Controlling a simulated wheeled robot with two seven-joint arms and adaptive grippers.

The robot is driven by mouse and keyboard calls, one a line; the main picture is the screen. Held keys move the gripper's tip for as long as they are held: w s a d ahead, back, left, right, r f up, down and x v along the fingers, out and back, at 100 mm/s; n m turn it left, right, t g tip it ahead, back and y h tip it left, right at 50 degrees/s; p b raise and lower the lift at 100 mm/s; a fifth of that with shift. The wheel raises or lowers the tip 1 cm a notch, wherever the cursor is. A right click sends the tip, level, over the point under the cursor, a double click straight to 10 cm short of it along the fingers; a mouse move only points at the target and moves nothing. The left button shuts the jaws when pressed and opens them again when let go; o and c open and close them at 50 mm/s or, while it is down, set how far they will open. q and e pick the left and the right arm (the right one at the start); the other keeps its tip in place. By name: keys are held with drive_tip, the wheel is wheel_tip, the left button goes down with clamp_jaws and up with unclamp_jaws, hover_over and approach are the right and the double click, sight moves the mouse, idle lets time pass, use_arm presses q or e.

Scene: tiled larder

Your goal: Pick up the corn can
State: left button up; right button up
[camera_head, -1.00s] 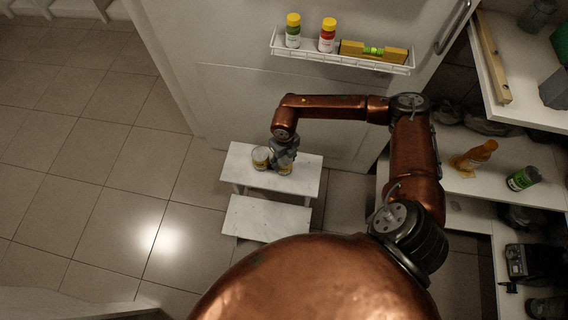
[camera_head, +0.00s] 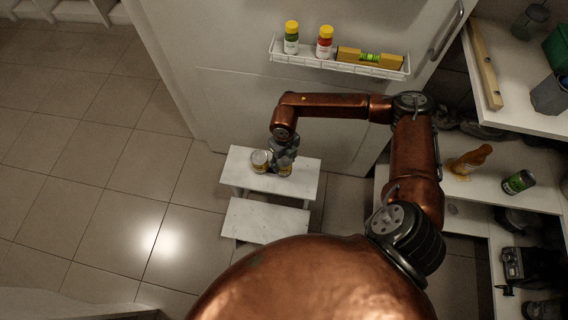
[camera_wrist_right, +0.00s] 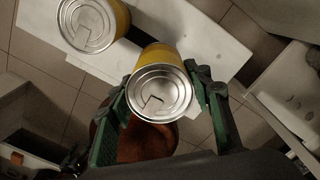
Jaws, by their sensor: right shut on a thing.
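Two yellow cans with silver pull-tab lids stand side by side on the top step of a white step stool (camera_head: 305,178). My right gripper (camera_head: 285,156) reaches down to the right-hand can (camera_head: 285,171) and is shut on it. In the right wrist view this held can (camera_wrist_right: 160,92) is between the two dark green fingers. The other can (camera_head: 261,160) stands free just to the left; it also shows in the wrist view (camera_wrist_right: 92,22). I cannot read either label, so I cannot tell which holds corn. My left gripper is out of view.
A white door rack (camera_head: 340,64) holds two yellow-capped bottles and a spirit level behind the stool. Tiled floor (camera_head: 100,210) is clear at the left.

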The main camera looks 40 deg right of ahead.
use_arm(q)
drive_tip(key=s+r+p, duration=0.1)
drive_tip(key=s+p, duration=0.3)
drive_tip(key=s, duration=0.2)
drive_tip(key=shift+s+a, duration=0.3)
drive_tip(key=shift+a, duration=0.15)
use_arm(e)
drive_tip(key=s+a+r, duration=0.2)
drive_tip(key=s+r, duration=0.6)
drive_tip(key=s, duration=0.4)
drive_tip(key=shift+s+a+r, duration=0.2)
drive_tip(key=shift+s+r, duration=0.15)
use_arm(q)
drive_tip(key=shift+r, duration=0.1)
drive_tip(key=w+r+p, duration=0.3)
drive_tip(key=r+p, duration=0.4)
drive_tip(key=p, duration=0.1)
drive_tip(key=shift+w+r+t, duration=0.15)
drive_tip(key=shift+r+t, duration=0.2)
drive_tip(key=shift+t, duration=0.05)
use_arm(e)
drive_tip(key=w+a+r+m, duration=0.2)
drive_tip(key=a+r+m, duration=0.2)
drive_tip(key=r+m, duration=0.7)
drive_tip(key=w+a+r+m, duration=0.2)
drive_tip(key=r+m, duration=0.8)
drive_tip(key=m, duration=1.4)
drive_tip(key=shift+a+r+m, duration=0.3)
drive_tip(key=shift+a+r, duration=0.1)
drive_tip(key=shift+a, duration=0.75)
